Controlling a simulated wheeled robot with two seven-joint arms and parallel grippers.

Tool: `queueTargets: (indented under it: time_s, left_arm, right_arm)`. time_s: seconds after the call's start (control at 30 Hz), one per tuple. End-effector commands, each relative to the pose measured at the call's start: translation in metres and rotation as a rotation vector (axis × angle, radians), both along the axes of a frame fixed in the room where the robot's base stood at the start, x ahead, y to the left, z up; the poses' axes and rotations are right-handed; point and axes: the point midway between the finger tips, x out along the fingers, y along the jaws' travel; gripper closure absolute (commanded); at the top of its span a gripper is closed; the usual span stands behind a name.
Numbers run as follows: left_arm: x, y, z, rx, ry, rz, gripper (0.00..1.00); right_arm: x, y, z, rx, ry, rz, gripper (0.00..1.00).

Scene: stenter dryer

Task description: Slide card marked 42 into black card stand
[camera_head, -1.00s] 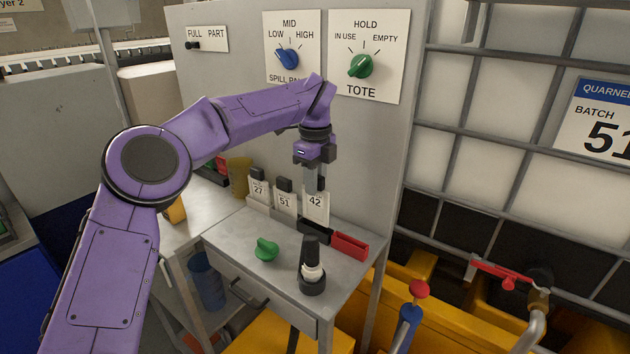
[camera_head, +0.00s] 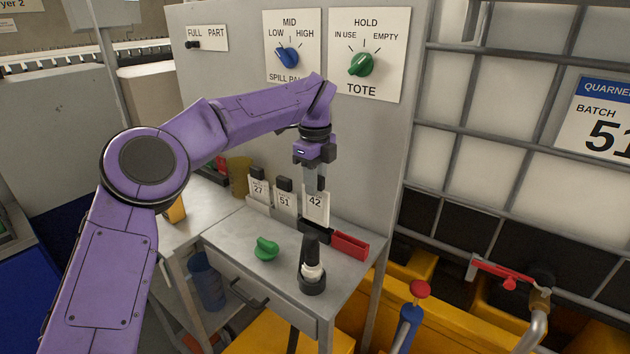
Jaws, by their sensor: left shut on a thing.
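The white card marked 42 (camera_head: 316,205) is upright, gripped at its top by my left gripper (camera_head: 315,184), which points straight down. The black card stand (camera_head: 314,232) is on the small grey table, directly under the card. The card's lower edge meets the top of the stand in the picture; I cannot tell how deep it sits in the slot. My right gripper is not in view.
Cards marked 27 (camera_head: 258,190) and 51 (camera_head: 285,201) stand in a holder to the left. A red card stand (camera_head: 350,245) is right of the black one. A green knob-shaped piece (camera_head: 266,248) and a black-and-white stamp-like object (camera_head: 312,268) are in front.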

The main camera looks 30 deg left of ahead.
Motion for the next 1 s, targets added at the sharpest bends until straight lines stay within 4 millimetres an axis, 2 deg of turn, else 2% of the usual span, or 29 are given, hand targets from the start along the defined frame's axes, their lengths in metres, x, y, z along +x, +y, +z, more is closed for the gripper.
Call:
queueTargets:
  time_s: [1.0]
  left_arm:
    - [0.000, 0.000, -0.027, 0.000, 0.001, 0.000, 1.00]
  right_arm:
    - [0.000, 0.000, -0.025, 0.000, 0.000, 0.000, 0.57]
